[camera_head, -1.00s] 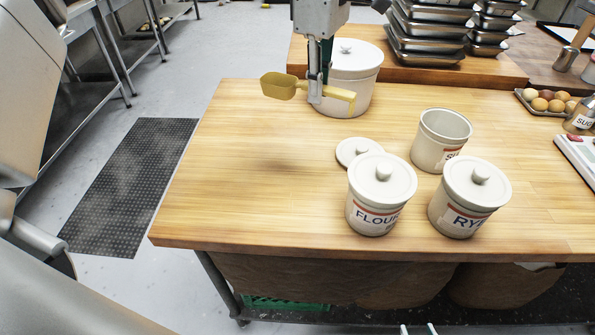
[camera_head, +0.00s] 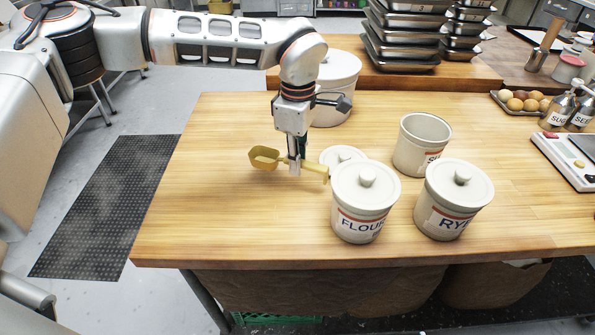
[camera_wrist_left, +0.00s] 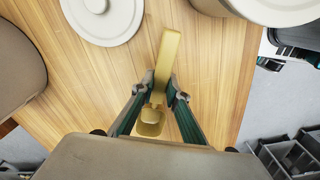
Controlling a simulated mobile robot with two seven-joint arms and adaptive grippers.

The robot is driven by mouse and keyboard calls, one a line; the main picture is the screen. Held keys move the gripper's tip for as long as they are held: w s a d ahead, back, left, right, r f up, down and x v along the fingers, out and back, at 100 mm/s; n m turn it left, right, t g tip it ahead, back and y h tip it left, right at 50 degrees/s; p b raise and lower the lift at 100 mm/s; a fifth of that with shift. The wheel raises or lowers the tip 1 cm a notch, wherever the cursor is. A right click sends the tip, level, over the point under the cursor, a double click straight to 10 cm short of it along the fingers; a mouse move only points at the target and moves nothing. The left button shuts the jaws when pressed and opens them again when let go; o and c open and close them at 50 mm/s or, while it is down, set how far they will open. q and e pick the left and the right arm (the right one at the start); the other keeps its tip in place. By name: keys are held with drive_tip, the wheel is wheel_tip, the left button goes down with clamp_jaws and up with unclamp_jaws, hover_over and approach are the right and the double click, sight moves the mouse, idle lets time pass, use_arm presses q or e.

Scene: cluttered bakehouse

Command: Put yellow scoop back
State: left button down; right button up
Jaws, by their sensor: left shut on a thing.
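My left gripper (camera_head: 294,170) is shut on the handle of the yellow scoop (camera_head: 264,157) and holds it above the table, left of the FLOUR crock. The scoop's bowl points left, its handle end right. The left wrist view shows the handle (camera_wrist_left: 167,55) between the fingers (camera_wrist_left: 163,90). An open, lidless crock (camera_head: 424,145) has a label starting with S, partly hidden. A loose round lid (camera_head: 341,154) lies on the table, partly behind the lidded FLOUR crock (camera_head: 364,205). The lid also shows in the left wrist view (camera_wrist_left: 103,18). My right gripper is out of view.
The lidded RYE crock (camera_head: 452,203) stands right of FLOUR. A large lidded crock (camera_head: 338,85) is behind my left arm. Stacked pans (camera_head: 405,35), an egg tray (camera_head: 520,101) and a scale (camera_head: 570,160) stand farther back or right. The table's left part is clear.

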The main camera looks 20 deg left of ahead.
use_arm(q)
drive_tip(key=shift+f, duration=1.8)
drive_tip(key=shift+f, duration=0.1)
drive_tip(key=c, duration=2)
unclamp_jaws()
drive_tip(key=shift+f, duration=0.1)
wheel_tip(320, 180, up, 12)
drive_tip(key=shift+r, duration=0.2)
